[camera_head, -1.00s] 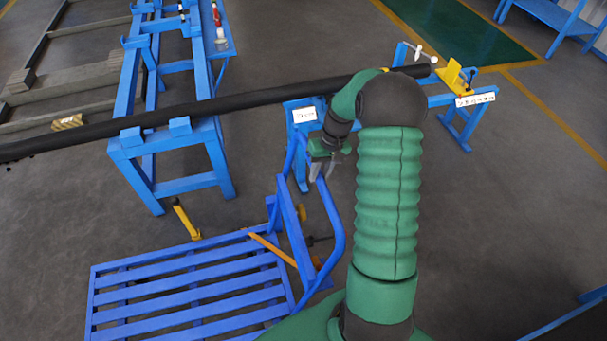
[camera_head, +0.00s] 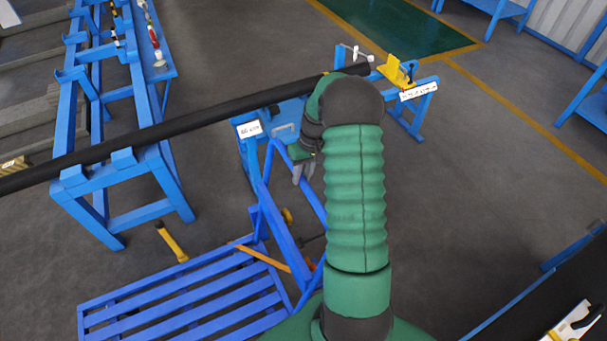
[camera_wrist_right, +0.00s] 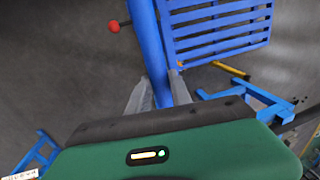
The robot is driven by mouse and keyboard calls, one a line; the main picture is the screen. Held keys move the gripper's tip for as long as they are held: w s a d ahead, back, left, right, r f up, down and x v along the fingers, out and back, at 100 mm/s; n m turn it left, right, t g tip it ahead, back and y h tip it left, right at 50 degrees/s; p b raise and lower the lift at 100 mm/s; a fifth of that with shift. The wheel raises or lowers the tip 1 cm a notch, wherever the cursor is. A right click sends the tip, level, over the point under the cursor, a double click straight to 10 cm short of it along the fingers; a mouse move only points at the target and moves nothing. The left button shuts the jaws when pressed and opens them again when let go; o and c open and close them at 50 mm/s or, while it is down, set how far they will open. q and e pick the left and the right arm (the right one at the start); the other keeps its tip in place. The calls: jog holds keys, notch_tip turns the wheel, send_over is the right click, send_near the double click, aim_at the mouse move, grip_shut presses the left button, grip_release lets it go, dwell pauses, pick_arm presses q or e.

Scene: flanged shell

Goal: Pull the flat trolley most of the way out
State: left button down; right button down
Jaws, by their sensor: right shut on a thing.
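The flat trolley, a blue slatted platform (camera_head: 150,301) with an upright tubular handle frame (camera_head: 284,240), stands at the lower left of the head view. Its slats (camera_wrist_right: 215,30) also show at the top of the wrist view. My right gripper (camera_head: 302,172) is at the upper part of the handle frame. In the right wrist view its grey fingers (camera_wrist_right: 160,90) lie on either side of the blue handle tube (camera_wrist_right: 148,45) and are shut on it. My green forearm hides part of the frame. My left gripper is not in view.
A blue rack (camera_head: 150,165) carries a long black pipe (camera_head: 215,106) that runs behind the handle to a blue stand (camera_head: 410,110). A yellow bar (camera_head: 172,241) is near the platform's far edge. Open grey floor (camera_head: 470,190) lies to the right.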

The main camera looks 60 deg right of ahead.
jog(key=shift+w+a, duration=0.1)
jog(key=shift+a, duration=0.2)
jog(key=c, duration=1.2)
grip_release()
jog(key=shift+o, duration=0.2)
jog(key=shift+d, duration=0.1)
jog(key=shift+r, duration=0.15)
notch_tip(320, 180, up, 16)
jog(key=s+d+b, duration=0.1)
jog(key=d, duration=0.2)
jog(key=shift+s, duration=0.35)
